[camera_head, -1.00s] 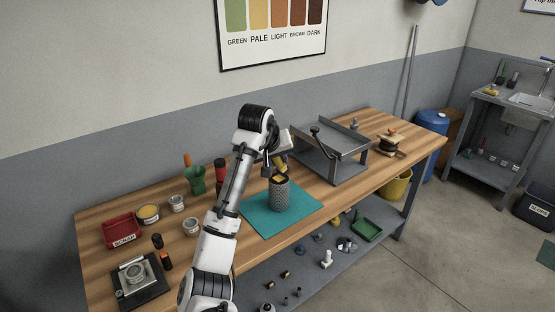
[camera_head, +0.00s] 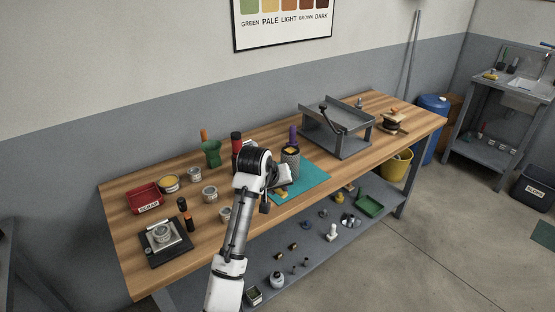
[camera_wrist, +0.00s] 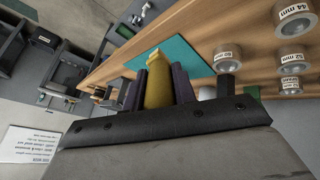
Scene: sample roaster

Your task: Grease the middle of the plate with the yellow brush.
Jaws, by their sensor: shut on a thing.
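My gripper (camera_wrist: 158,90) is shut on the yellow brush (camera_wrist: 157,80), whose yellow part stands between the two dark fingers in the wrist view; its bristles are not clear to see. In the head view the yellow of the brush (camera_head: 282,194) shows low beside my wrist, over the front of the teal mat (camera_head: 312,182). The likely plate is the grey metal top (camera_head: 343,117) of a low stand with a black-knobbed lever, at the back right of the bench, well apart from my gripper.
A green cup (camera_head: 211,153), red scrap tray (camera_head: 145,198) and several small tins are to the left.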

